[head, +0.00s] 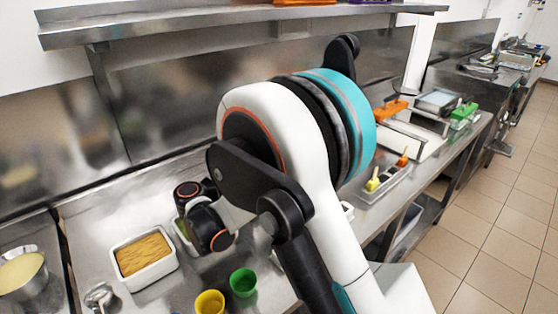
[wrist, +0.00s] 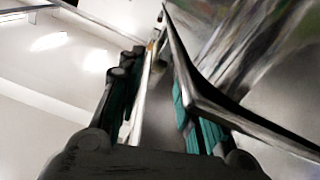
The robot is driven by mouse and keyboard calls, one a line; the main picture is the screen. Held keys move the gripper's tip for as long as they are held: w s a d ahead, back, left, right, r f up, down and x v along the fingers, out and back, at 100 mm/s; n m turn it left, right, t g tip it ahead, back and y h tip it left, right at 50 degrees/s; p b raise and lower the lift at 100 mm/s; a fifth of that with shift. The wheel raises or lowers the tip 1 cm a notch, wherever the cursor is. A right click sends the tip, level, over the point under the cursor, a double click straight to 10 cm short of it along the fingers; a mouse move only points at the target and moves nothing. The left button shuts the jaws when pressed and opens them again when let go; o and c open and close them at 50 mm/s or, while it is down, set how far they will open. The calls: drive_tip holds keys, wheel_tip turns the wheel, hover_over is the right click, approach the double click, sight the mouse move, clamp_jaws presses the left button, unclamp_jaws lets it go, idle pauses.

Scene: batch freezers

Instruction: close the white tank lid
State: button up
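I cannot clearly make out the white tank or its lid in the head view; my large white and teal arm covers the middle of the counter. In the wrist view my gripper (wrist: 155,105) has its two dark fingers with teal pads spread apart. A thin bright strip and a dark-edged metal panel (wrist: 225,108) run close by and between the fingers; I cannot tell whether they touch. A pale white surface (wrist: 50,100) fills the left of the wrist view; I cannot tell whether it is the lid. The fingertips are hidden in the head view.
On the steel counter (head: 85,225) are a white container (head: 150,277) with yellow-brown contents, a yellow cup (head: 209,303), a green cup (head: 243,283) and a metal pot (head: 22,278). A steel shelf (head: 200,22) hangs above. Tiled floor (head: 500,220) is clear at right.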

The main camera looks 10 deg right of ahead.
drive_tip(key=v, duration=0.9)
drive_tip(key=shift+s+a, duration=0.1)
drive_tip(key=shift+a, duration=0.05)
